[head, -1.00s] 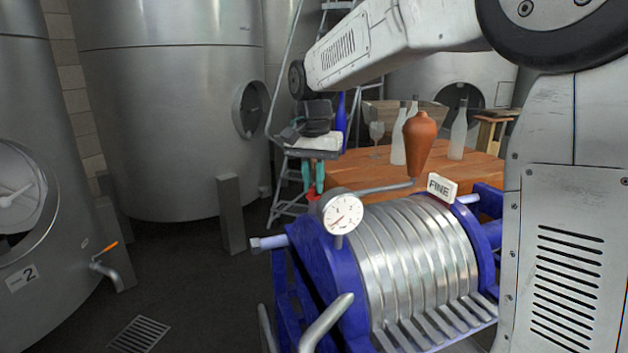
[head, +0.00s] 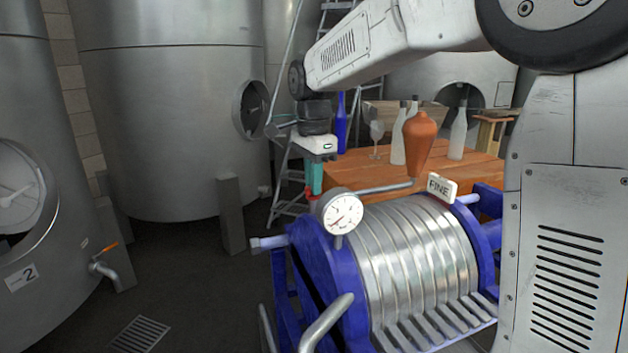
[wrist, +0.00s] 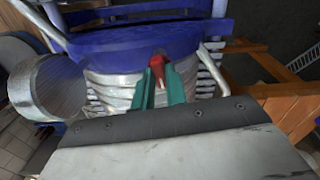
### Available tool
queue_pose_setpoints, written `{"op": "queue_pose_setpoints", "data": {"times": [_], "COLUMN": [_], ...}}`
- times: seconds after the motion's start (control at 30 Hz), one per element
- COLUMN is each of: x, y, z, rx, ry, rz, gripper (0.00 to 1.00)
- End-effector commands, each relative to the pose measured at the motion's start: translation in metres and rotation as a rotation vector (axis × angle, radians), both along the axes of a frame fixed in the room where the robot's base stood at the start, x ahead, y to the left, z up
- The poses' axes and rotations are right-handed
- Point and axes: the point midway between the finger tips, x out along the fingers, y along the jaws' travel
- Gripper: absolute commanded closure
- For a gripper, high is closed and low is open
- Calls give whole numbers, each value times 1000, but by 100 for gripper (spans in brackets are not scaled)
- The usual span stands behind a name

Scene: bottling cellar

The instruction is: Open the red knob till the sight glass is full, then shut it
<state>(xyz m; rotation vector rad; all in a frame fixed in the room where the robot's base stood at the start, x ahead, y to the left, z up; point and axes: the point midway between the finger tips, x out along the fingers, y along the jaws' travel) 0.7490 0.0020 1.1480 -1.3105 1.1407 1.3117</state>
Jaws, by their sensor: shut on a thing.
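The red knob (wrist: 157,62) shows in the wrist view, between and just past the green fingertips of my gripper (wrist: 159,76). My gripper is shut on the knob, in front of a blue rim and ribbed metal body. In the head view my gripper (head: 314,181) points down behind the plate filter, its fingers partly overlapping each other. Only a small bit of red shows beside the fingers there. I cannot make out the sight glass or its level in either view.
The plate filter (head: 415,255) has blue end frames, a white dial gauge (head: 340,211) and a "FINE" sign (head: 441,187). A wooden table (head: 465,168) with bottles, a glass and a brown-orange vessel (head: 419,143) stands behind. Steel tanks and a grey post (head: 231,215) stand left.

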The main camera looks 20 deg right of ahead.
Motion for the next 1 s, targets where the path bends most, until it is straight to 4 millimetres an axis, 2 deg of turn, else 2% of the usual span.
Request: {"op": "queue_pose_setpoints", "data": {"times": [0.63,0.67,0.73,1.0], "x": [1,1,1,0], "y": [0,0,0,0], "z": [1,1,1,1], "rx": [1,1,1,0], "ry": [-5,-5,-4,-2], "rz": [-52,-52,-52,-52], "gripper": [100,84,65,65]}}
